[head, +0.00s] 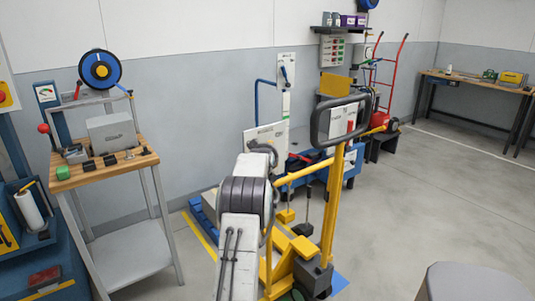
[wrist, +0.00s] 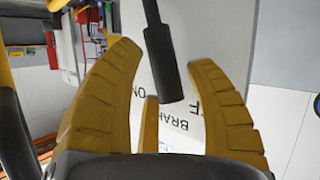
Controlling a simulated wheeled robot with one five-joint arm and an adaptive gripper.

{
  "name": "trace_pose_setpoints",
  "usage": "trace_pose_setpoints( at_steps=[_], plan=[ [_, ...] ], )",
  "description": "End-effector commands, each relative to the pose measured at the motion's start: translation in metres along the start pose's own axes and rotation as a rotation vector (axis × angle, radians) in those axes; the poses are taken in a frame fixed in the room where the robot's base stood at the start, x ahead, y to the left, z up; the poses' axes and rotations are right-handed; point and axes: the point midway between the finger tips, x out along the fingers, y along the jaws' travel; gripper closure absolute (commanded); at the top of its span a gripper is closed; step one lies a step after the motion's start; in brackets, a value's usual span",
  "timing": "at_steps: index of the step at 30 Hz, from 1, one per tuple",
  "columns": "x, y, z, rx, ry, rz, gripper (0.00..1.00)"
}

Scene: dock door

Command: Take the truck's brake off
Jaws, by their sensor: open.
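The yellow truck (head: 329,215) stands in the middle of the head view, its dark loop handle (head: 340,118) upright at the top of the yellow post. In the wrist view, a dark lever with a thick black grip (wrist: 165,75) hangs in front of a white plate (wrist: 215,35). Black lettering on the plate reads partly "BRAK" and "ON", and my fingers cover some of it. My gripper (wrist: 167,55) is open, with its yellow-brown fingers on either side of the grip. A gap shows on each side of the grip. In the head view my arm hides the gripper.
A wooden-topped stand (head: 105,168) with a grey box and a cable reel is at the left. A blue cart (head: 350,172) and a red hand truck (head: 388,75) stand behind the truck. A workbench (head: 480,82) is at the far right. The floor at right is mostly clear.

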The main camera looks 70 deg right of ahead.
Motion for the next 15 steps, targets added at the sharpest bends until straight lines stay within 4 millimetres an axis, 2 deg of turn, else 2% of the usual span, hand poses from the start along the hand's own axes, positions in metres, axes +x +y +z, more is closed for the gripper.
trace_pose_setpoints(
  at_steps=[6, 15],
  plan=[
    [0.01, -0.0001, 0.0002, 0.0, -0.001, 0.0, 0.51],
    [0.0129, -0.0002, 0.0004, 0.0, 0.0, 0.0, 0.51]
  ],
)
